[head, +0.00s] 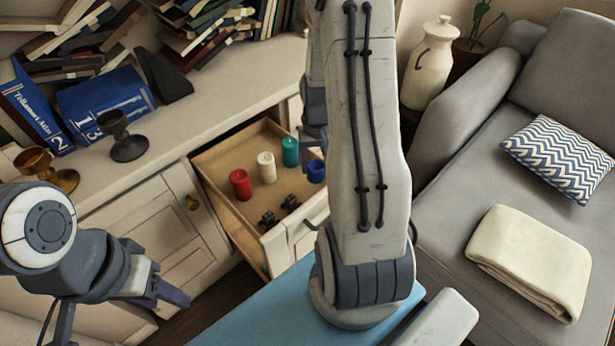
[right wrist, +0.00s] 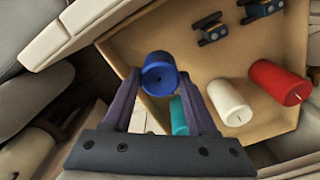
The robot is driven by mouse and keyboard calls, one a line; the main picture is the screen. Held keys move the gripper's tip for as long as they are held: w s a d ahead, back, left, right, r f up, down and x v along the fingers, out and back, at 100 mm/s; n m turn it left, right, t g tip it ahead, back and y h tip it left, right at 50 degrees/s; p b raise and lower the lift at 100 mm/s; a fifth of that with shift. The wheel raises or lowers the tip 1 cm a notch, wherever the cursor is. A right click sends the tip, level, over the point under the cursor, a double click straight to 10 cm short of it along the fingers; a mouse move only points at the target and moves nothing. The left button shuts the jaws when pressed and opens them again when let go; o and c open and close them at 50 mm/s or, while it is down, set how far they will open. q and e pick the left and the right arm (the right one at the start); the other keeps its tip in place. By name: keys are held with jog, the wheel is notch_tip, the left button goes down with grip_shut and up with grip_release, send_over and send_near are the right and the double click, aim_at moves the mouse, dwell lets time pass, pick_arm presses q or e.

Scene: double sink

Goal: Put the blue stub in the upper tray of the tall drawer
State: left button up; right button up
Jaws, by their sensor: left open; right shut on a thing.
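The blue stub (head: 316,172) is a short blue cylinder at the right side of the open wooden drawer (head: 222,158). In the right wrist view the blue stub (right wrist: 158,76) sits between the fingertips of my right gripper (right wrist: 160,82), which is shut on it. The drawer floor (right wrist: 215,60) shows behind it; I cannot tell whether the stub touches it. My arm hides part of the drawer's right side in the head view. My left gripper (head: 172,292) is open and empty, low at the left, away from the drawer.
A red candle (head: 240,185), a cream candle (head: 266,167) and a teal candle (head: 290,152) stand in the drawer, with two small dark metal pieces (head: 278,210) near its front. Goblets (head: 122,140) and books (head: 105,98) occupy the cabinet top. A sofa (head: 450,200) is at the right.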

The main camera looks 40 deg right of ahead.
aim_at(315, 174)
jog(key=shift+f+b, duration=0.4)
jog(key=shift+f, duration=1.75)
jog(key=shift+f, duration=0.2)
jog(key=o, duration=1.4)
jog(key=shift+c, duration=0.2)
jog(key=shift+r, duration=0.15)
